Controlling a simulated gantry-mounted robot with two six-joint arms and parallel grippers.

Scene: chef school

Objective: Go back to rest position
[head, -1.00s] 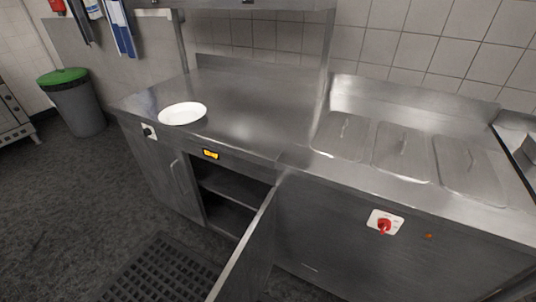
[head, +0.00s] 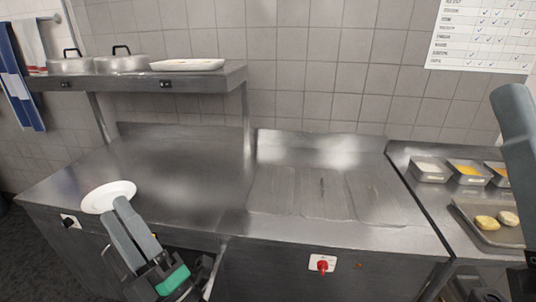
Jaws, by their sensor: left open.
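My left gripper (head: 115,207) is at the lower left of the head view, its two grey fingers pointing up and left. It is open, with nothing seen held between the fingers. Its fingertips overlap the near edge of a white plate (head: 107,195) in the picture; I cannot tell whether they touch it. The plate lies on the steel counter (head: 185,170) near its front left. A grey part of my right arm or gripper (head: 514,125) is at the right edge, cut off by the frame, so its jaws cannot be read.
A shelf (head: 210,78) above the counter holds two lidded pans (head: 122,62) and a white tray (head: 187,65). Food containers (head: 431,170) and a tray with round yellow food (head: 487,222) stand at the right. An open cabinet door (head: 216,268) is below the counter. The counter's middle is clear.

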